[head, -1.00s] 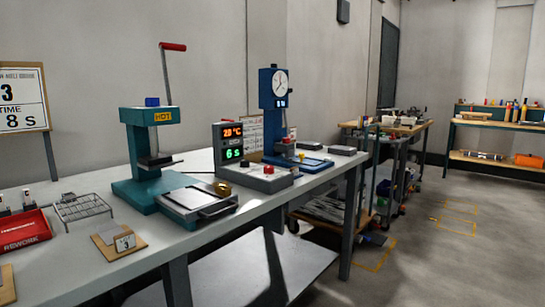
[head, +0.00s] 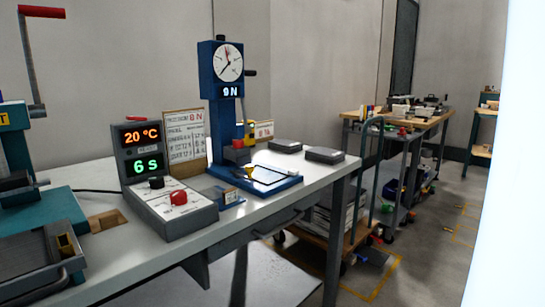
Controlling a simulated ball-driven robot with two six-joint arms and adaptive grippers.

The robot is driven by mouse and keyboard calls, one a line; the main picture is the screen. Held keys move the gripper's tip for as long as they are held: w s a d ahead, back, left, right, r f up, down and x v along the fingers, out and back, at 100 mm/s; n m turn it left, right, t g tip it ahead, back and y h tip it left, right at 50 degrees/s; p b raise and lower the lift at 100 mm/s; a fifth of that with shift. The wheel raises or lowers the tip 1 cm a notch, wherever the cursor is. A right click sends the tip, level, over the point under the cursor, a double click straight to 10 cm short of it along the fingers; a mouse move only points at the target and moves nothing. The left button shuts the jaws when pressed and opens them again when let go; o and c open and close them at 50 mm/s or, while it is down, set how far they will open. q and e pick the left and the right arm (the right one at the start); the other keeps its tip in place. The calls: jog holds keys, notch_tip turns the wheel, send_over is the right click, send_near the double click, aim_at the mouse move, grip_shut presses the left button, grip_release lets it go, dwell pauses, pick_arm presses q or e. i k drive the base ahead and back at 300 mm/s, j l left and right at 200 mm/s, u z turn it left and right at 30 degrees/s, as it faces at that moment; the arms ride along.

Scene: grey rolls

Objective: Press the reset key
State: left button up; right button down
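A blue test stand (head: 222,75) with a round white dial (head: 229,62) stands on the grey-white bench; its small display reads 9 N. A grey control box (head: 172,209) stands to its left on the bench, with a black knob (head: 156,183) and a red knob (head: 179,197) on top. Its upright display panel (head: 142,152) shows 20 °C in orange and 6 s in green. I cannot make out a key labelled reset on either device. Neither of my grippers is in view.
A teal lever press (head: 40,228) with a grey tray (head: 35,265) is at the left. Two dark flat blocks (head: 325,154) lie at the bench's back right. A cart (head: 395,190) and a wooden-topped bench (head: 425,122) stand beyond. A bright white shape covers the right edge.

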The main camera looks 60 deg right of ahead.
aim_at(294, 171)
jog(key=l, duration=0.75)
jog(key=k+l, duration=0.1)
jog(key=l, duration=1.35)
jog(key=k+u, duration=0.05)
